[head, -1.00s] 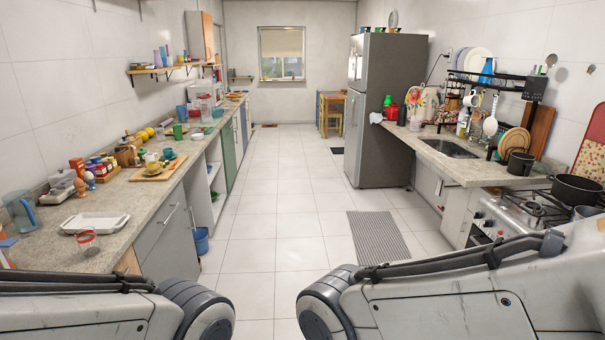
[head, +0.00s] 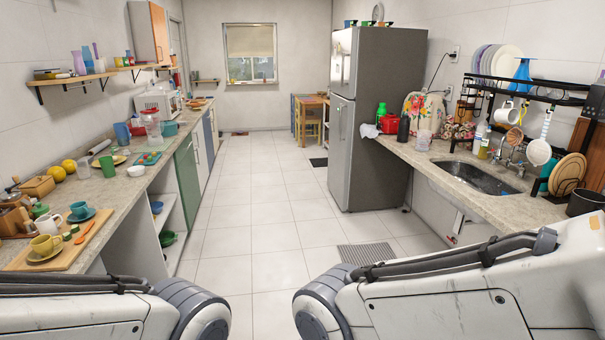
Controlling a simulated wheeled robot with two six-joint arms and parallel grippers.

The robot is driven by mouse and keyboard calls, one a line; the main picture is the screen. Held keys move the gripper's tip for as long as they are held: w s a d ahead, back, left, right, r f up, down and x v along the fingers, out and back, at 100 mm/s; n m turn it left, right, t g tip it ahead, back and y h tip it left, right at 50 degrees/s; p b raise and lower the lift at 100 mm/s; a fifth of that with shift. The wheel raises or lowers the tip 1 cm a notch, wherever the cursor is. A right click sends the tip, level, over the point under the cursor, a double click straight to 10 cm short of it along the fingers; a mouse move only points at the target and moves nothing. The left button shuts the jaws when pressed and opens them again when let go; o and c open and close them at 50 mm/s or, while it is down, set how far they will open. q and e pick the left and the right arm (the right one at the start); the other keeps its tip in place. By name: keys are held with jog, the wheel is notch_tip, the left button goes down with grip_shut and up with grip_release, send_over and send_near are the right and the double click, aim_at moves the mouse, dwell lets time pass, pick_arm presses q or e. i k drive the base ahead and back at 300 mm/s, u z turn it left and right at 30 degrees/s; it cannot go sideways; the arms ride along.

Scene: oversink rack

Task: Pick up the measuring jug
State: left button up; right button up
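I cannot make out a measuring jug for certain. A clear jar with red parts (head: 151,124) stands on the left counter (head: 112,190), but its type is unclear. A small clear vessel (head: 424,140) stands on the right counter beside the sink, too small to identify. A blue jug-like vessel (head: 522,70) stands on top of the black oversink rack (head: 545,97). Both my arms show at the bottom of the head view, over the floor. Neither gripper shows, so what they hold is hidden.
The tiled aisle (head: 250,225) between the counters is clear, with a striped mat (head: 366,255) on the floor. A grey fridge (head: 380,120) stands at the right. A wooden board (head: 60,250) with cups lies on the left counter. A sink (head: 478,178) is at the right.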

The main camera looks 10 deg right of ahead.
aim_at(424, 137)
jog(key=z, duration=0.2)
jog(key=i, duration=2)
jog(key=z, duration=0.55)
jog(key=i, duration=2.15)
jog(key=z, duration=0.35)
jog(key=i, duration=0.9)
jog(key=z, duration=0.1)
